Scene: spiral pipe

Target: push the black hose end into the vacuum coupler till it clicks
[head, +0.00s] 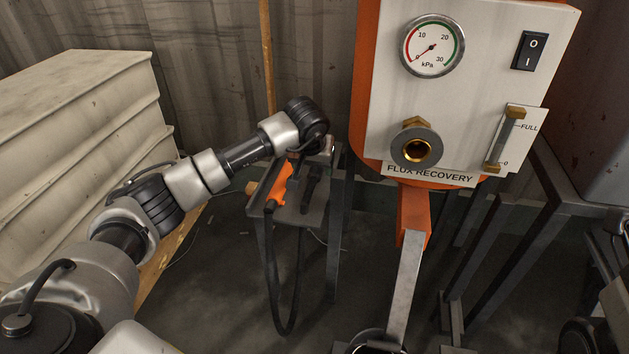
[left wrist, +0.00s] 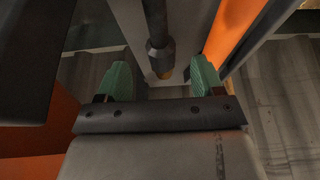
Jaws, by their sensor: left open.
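The vacuum coupler (head: 416,149) is a round grey collar with a brass bore on the front of the white panel, below the gauge. The black hose (head: 279,310) hangs in a loop from a small grey stand (head: 328,205) left of the panel. My left arm reaches over this stand, its wrist bent down. In the left wrist view my left gripper (left wrist: 160,75) is open, with green fingertips. The black hose end (left wrist: 158,50) with a brass-coloured tip shows between the fingertips, apart from both; its depth is unclear. My right gripper is not in view.
An orange part (head: 272,184) sits at the stand's left side. The orange machine with its white panel (head: 470,80) stands right of the stand. Pale stacked boxes (head: 75,130) fill the left. A corrugated wall (head: 205,60) closes the back. Metal frame legs stand at the right.

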